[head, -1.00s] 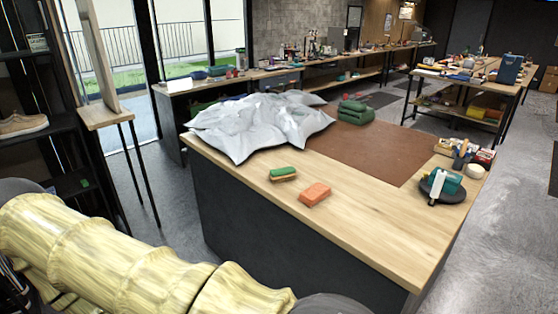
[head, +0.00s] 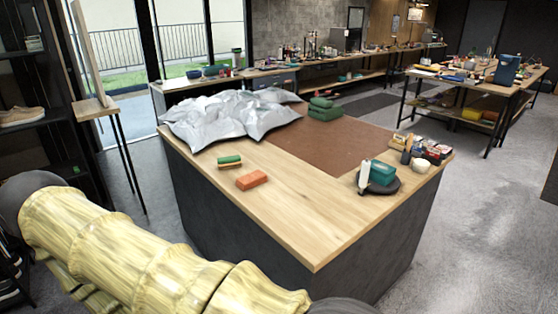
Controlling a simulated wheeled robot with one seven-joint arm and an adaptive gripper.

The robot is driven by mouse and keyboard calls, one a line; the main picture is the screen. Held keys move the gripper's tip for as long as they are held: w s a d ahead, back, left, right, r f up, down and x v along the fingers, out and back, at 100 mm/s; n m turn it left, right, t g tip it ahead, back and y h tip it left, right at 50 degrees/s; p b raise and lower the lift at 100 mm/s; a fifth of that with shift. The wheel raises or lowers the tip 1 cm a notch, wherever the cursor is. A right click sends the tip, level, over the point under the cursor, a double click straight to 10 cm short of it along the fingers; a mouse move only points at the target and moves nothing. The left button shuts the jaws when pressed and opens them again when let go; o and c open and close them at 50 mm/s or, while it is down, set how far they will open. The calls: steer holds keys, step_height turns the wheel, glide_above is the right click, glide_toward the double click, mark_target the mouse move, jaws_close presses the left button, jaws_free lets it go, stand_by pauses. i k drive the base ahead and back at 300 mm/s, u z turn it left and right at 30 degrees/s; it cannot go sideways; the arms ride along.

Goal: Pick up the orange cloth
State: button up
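An orange block-shaped thing (head: 252,180), which looks like the folded orange cloth, lies flat on the bare wooden left part of the workbench (head: 300,228). Just behind and left of it lies a green-topped brush or sponge (head: 229,161), apart from it. My arm crosses the lower left of the head view in a pale yellow cover. My gripper is outside the view, so its state is hidden.
A crumpled silver-grey sheet (head: 225,117) covers the bench's back left. A round dark tray (head: 383,188) with a teal box (head: 382,172) stands at the right. The bench's front wood is clear.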

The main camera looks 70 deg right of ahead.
mark_target(251, 180)
steer(key=z, duration=0.05)
steer(key=k, duration=0.15)
steer(key=z, duration=0.9)
